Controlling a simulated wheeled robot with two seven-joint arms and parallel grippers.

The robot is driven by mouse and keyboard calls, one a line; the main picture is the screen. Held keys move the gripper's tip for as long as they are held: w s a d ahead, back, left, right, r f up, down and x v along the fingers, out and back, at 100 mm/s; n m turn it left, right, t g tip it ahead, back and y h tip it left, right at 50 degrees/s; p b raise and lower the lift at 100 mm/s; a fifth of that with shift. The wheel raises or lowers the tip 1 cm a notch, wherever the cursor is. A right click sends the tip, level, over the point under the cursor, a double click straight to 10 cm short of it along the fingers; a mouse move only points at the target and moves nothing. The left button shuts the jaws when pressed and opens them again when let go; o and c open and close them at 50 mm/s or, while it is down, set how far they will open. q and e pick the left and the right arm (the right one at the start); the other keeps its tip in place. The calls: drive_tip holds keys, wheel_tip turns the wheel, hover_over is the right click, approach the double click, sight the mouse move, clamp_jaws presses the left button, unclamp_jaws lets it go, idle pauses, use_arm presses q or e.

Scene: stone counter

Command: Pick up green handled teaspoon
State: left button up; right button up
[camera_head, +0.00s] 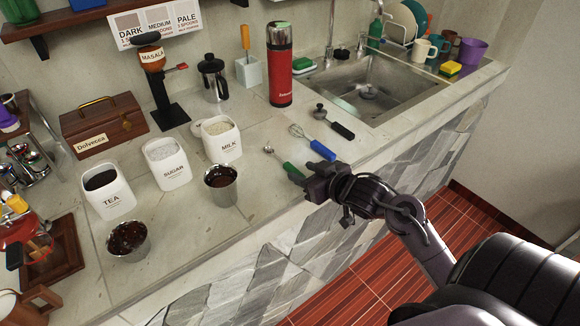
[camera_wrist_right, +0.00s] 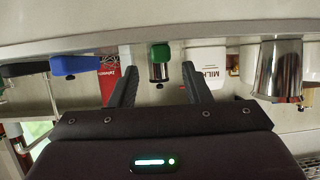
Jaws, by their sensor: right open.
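The green-handled teaspoon (camera_head: 288,166) lies on the stone counter near its front edge, with its metal bowl pointing toward the milk canister. In the right wrist view its green handle end (camera_wrist_right: 160,54) shows between my two fingers. My right gripper (camera_head: 299,180) is at the handle's near end, open, with a finger on either side of the handle. In the right wrist view the open fingers (camera_wrist_right: 158,82) stand apart from the handle. Whether they touch it in the head view is hard to tell. My left gripper is not in view.
A blue-handled whisk (camera_head: 320,149) and a black-handled tool (camera_head: 340,129) lie to the right of the spoon. A metal cup (camera_head: 221,185) and the milk canister (camera_head: 222,140) stand to its left. A red flask (camera_head: 280,70) stands behind. The sink (camera_head: 375,88) is further right.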

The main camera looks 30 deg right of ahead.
sight(294, 169)
drive_tip(key=x, duration=0.4)
drive_tip(key=shift+s+a, duration=0.1)
drive_tip(key=shift+a, duration=0.05)
drive_tip(key=shift+s, duration=0.1)
drive_tip(key=shift+c, duration=0.3)
clamp_jaws()
drive_tip(key=shift+r, duration=0.15)
